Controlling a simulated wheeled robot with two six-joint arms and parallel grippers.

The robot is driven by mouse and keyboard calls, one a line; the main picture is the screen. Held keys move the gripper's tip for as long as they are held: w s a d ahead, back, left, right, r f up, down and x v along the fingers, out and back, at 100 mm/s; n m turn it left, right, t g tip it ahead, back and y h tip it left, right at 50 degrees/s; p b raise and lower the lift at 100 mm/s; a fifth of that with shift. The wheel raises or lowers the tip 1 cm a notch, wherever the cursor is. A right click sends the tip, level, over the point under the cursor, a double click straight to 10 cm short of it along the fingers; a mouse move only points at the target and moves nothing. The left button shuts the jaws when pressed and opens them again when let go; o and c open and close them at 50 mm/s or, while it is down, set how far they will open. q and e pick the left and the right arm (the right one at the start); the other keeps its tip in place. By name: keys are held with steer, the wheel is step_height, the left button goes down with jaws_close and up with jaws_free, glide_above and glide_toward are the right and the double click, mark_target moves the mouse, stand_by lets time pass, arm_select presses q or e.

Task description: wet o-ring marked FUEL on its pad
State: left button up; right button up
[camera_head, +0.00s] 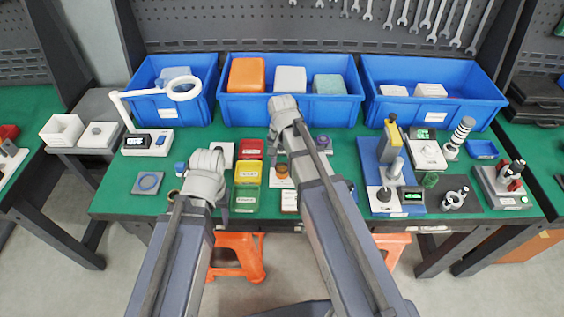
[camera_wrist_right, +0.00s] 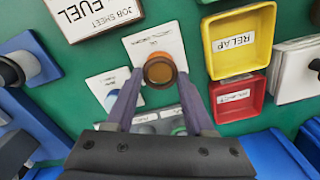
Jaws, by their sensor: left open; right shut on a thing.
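My right gripper (camera_wrist_right: 160,78) is shut on a round amber-brown capped bottle (camera_wrist_right: 158,68), which is over a white labelled card (camera_wrist_right: 150,42). In the head view the bottle (camera_head: 282,171) shows just right of the yellow tray. A job sheet (camera_wrist_right: 92,14) reading FUEL lies near it. A grey square pad with a blue-grey ring (camera_head: 149,182) lies at the left of the green table; its marking is too small to read. My left gripper (camera_head: 221,205) is open and empty left of the green tray, its fingers partly hidden by its wrist.
Red (camera_head: 251,149), yellow (camera_head: 247,173) and green (camera_head: 245,199) trays stand in a column between my grippers. A white magnifier lamp (camera_head: 148,142) stands behind the pad. Blue bins (camera_head: 290,108) line the back. A blue test stand (camera_head: 385,160) is on the right.

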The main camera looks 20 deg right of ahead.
steer(key=shift+f+b, duration=0.45)
stand_by(1.5)
step_height(320, 180, up, 5)
steer(key=p, duration=0.5)
stand_by(0.4)
